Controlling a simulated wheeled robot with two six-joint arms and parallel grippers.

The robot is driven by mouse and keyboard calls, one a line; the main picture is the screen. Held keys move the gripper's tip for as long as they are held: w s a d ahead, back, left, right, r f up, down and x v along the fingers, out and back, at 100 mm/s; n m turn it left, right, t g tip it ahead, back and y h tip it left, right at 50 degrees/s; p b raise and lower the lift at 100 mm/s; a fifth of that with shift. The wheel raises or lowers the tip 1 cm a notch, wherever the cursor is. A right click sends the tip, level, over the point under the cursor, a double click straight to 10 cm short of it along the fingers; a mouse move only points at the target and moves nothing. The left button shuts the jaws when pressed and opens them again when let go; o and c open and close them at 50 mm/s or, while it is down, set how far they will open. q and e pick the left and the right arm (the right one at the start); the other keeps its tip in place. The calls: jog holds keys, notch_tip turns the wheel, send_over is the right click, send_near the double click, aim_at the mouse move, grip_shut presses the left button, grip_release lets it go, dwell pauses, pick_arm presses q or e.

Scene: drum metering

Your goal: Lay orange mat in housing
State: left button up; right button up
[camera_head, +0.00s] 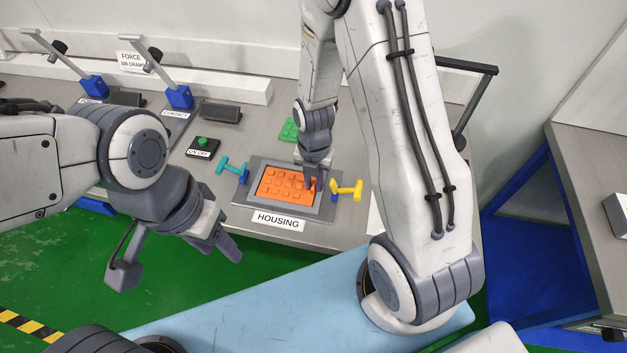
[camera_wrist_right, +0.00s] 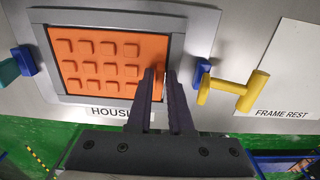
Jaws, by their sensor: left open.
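The orange mat (camera_head: 275,183), a flat pad with rows of raised square buttons, lies within the grey frame of the housing (camera_head: 243,190). The mat (camera_wrist_right: 92,62) and housing frame (camera_wrist_right: 48,75) also show in the right wrist view. My right gripper (camera_head: 311,184) points down at the mat's right end. In the right wrist view its two dark fingers (camera_wrist_right: 162,74) are close together, with a bit of orange between the tips; they hide the mat's near right corner. My left gripper (camera_head: 226,244) is open and empty, in front and left of the housing.
A teal handle (camera_head: 232,166) stands left of the housing and a yellow handle (camera_head: 347,190) right of it, close to my right gripper. A green block (camera_head: 288,130) lies behind. An on/off button box (camera_head: 203,146) and lever presses (camera_head: 179,96) stand further left.

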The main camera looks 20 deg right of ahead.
jog(key=shift+o, duration=0.9)
notch_tip(320, 180, up, 12)
jog(key=s+a+r+m, duration=0.3)
jog(key=s+a+m, duration=0.3)
jog(key=s+m, duration=0.3)
jog(key=s+a+r+m+y, duration=0.1)
jog(key=s+a+r+m, duration=0.3)
jog(key=s+m, duration=0.5)
jog(key=shift+a+m+b, duration=0.3)
jog(key=shift+a+m, duration=0.95)
jog(key=shift+m, duration=0.75)
jog(key=shift+r, duration=0.1)
